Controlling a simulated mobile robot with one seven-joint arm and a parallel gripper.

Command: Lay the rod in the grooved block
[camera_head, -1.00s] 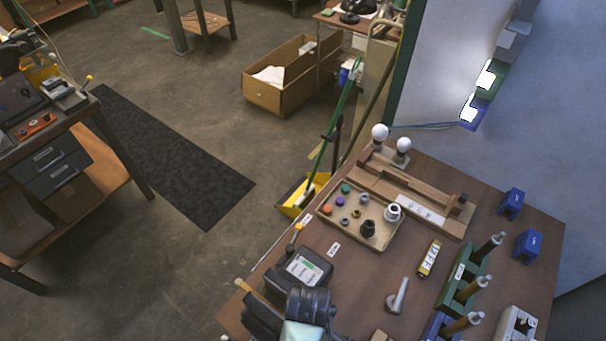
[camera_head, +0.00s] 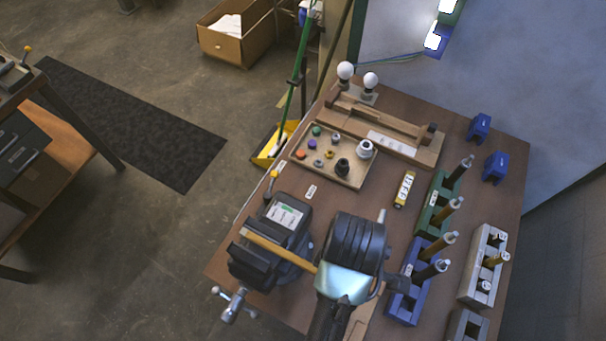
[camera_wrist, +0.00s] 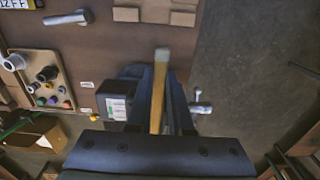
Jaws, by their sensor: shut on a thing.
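My gripper (camera_head: 318,268) is shut on a tan rod (camera_head: 275,248), which sticks out to the left in the head view, over a black device with a white label (camera_head: 285,214). In the wrist view the rod (camera_wrist: 158,95) lies between the two dark fingers, its end paler. Tan low wooden pieces with gaps between them (camera_wrist: 155,15) lie on the table at the top of the wrist view; a tan edge (camera_head: 360,322) shows beside my arm in the head view. I cannot tell whether these are the grooved block. A long wooden fixture (camera_head: 425,154) stands at the back.
Green (camera_head: 432,215), blue (camera_head: 407,306) and grey (camera_head: 472,290) blocks with upright posts stand at the right. A tray of small parts (camera_head: 345,181) lies behind the black device. A silver tool (camera_wrist: 67,18) lies near the tan pieces. A metal handle (camera_head: 235,305) is at the front edge.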

